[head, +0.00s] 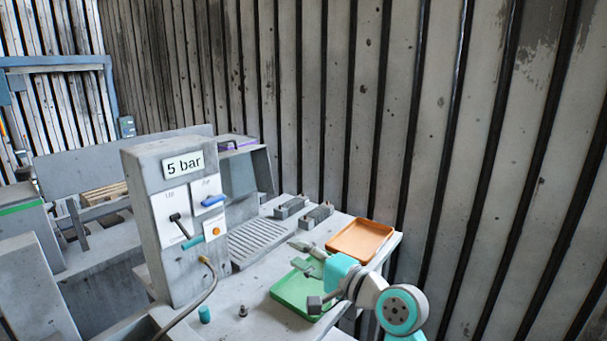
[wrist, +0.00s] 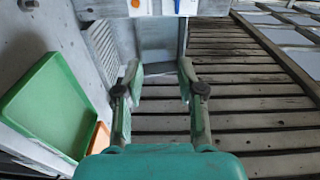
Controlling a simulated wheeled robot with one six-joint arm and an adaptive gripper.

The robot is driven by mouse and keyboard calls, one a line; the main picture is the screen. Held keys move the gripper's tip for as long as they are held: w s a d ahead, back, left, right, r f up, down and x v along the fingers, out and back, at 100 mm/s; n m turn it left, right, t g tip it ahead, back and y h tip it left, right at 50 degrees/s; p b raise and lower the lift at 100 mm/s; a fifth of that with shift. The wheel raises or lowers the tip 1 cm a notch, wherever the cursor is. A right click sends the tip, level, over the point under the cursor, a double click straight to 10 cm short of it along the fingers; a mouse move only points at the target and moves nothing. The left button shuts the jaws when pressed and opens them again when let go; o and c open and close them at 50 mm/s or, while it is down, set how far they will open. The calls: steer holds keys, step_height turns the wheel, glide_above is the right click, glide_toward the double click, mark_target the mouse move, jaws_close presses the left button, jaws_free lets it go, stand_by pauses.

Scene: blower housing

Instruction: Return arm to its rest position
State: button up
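My gripper (head: 308,276) is held above the green tray at the right end of the bench in the head view, with my teal and white wrist behind it. In the wrist view, the two fingers of my gripper (wrist: 160,78) stand well apart with nothing between them. My gripper is open and empty. The green tray (head: 286,303) is partly hidden by my gripper in the head view. It also shows in the wrist view (wrist: 48,105), at the left, and its visible floor is bare.
An orange tray (head: 362,240) lies behind the green one. A teal cylinder (head: 204,314) and small dark part (head: 243,311) stand on the bench (head: 262,292). A ribbed wall (head: 450,160) rises behind.

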steer(key=s+d+f+t+h, duration=0.1)
steer(key=s+d+f+h, duration=0.2)
steer(key=f, duration=0.5)
steer(key=s+d+f+m+t+h, duration=0.1)
steer(key=s+d+f, duration=0.2)
steer(key=s+f, duration=0.3)
steer(key=s+d+f+t+h, duration=0.1)
steer(key=s+d+f+h, duration=0.25)
steer(key=f, duration=0.55)
steer(key=s+d+f+n+h, duration=0.1)
steer(key=s+d+f+h, duration=0.2)
steer(key=s, duration=0.5)
steer(key=s+d+f+n, duration=0.1)
steer(key=s+d+f, duration=0.1)
steer(key=s+f, duration=0.45)
steer(key=s+d+r+n+h, duration=0.1)
steer(key=s+d+r+n, duration=0.1)
steer(key=s, duration=1.1)
steer(key=s+d+r+n+h, duration=0.1)
steer(key=s+r+n, duration=0.4)
steer(key=s, duration=0.9)
steer(key=shift+d+r+h, duration=0.35)
steer(key=shift+d, duration=0.3)
